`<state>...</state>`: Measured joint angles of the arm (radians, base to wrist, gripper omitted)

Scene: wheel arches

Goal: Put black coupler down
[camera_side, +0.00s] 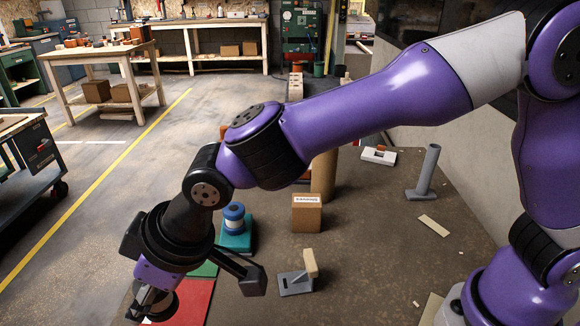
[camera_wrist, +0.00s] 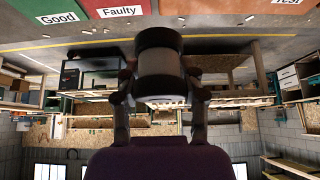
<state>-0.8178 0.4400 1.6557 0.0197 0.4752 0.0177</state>
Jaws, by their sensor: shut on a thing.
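My gripper (camera_side: 152,296) is at the lower left of the side view, low over or beside a red mat (camera_side: 193,304). It is shut on the black coupler (camera_side: 163,302), a dark round piece partly hidden by the fingers. In the wrist view my gripper (camera_wrist: 160,82) has a finger on each side of the coupler (camera_wrist: 160,62), which shows a dark end and a greyish band. I cannot tell whether the coupler touches a surface.
The wrist view shows a green area marked Good (camera_wrist: 58,18) and a red area marked Faulty (camera_wrist: 120,10). A blue-and-white spool (camera_side: 234,212) stands on a teal block (camera_side: 235,240). A grey bracket (camera_side: 296,284) and a cardboard box (camera_side: 307,213) stand to the right.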

